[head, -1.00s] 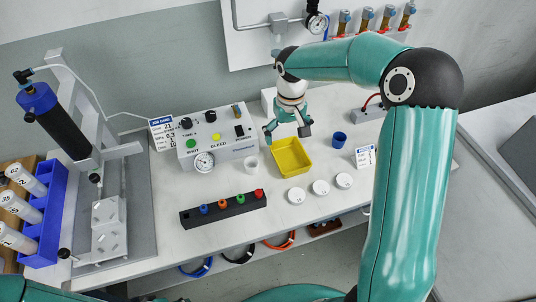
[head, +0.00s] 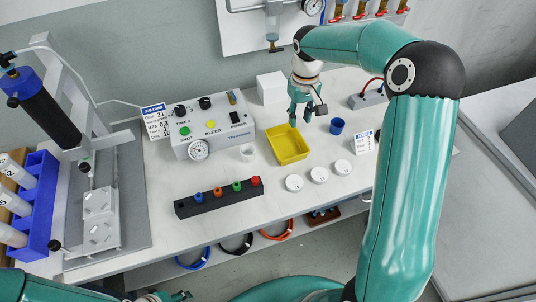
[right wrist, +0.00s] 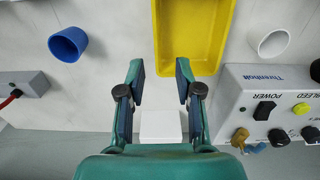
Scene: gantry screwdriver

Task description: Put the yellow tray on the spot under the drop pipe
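The yellow tray (head: 290,153) lies empty on the bench, right of the control box. In the right wrist view the tray (right wrist: 190,66) is ahead of the fingers, its near wall just beyond the right-hand fingertip. My right gripper (head: 300,119) is above the tray's far edge, fingers pointing down. The wrist view shows this gripper (right wrist: 160,70) open with nothing between its fingers. A pipe with a downward end (head: 274,47) hangs at the wall panel, probably the drop pipe. I cannot make out a marked spot under it. Part of my left gripper (head: 168,297) shows at the bottom edge; its opening is unclear.
A white block (head: 271,88) stands behind the tray. A white cup (head: 247,153) is left of it, a blue cup (head: 337,126) right. Several white discs (head: 319,175) lie in front. The control box (head: 212,130) stands left.

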